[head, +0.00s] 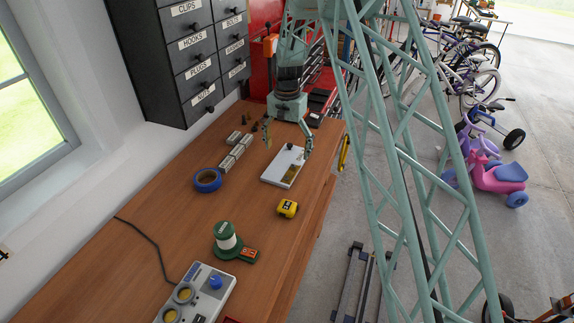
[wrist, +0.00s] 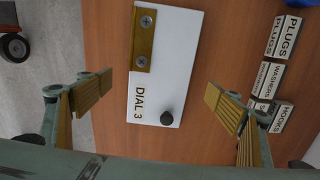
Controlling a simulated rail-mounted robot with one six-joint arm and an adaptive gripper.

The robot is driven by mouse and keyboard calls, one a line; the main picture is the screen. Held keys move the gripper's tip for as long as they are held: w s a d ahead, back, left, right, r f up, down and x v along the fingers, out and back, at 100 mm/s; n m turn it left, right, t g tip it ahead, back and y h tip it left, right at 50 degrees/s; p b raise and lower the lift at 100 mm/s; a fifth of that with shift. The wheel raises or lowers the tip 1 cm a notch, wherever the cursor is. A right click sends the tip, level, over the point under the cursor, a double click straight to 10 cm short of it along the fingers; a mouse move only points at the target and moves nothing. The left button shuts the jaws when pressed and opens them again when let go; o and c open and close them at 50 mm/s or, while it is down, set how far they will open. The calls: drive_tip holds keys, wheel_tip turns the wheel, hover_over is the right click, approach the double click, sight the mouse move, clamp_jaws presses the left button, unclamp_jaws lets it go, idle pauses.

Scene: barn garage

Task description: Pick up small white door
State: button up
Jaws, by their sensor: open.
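The small white door (head: 283,169) lies flat on the wooden workbench in the head view. In the wrist view the door (wrist: 180,65) is a white panel marked "DIAL 3", with a brass hinge strip (wrist: 145,35) along one edge and a dark round knob (wrist: 167,117) near one end. My gripper (head: 287,147) is above the door in the head view, fingers spread. In the wrist view my gripper (wrist: 159,96) is open and empty, with one finger pad on each side of the door and clear room between pads and door.
Small labelled boxes (wrist: 268,80) stand beside the door. A blue tape roll (head: 207,180), a yellow tape measure (head: 288,208), a green-and-white spool (head: 226,238) and a grey panel (head: 200,290) are on the workbench (head: 160,215). Dark drawers (head: 190,50) hang above its far end.

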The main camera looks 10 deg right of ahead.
sight(287, 162)
drive_tip(key=shift+f, duration=2.6)
drive_tip(key=c, duration=1.1)
drive_tip(key=shift+r, duration=0.15)
drive_tip(key=shift+r, duration=4.9)
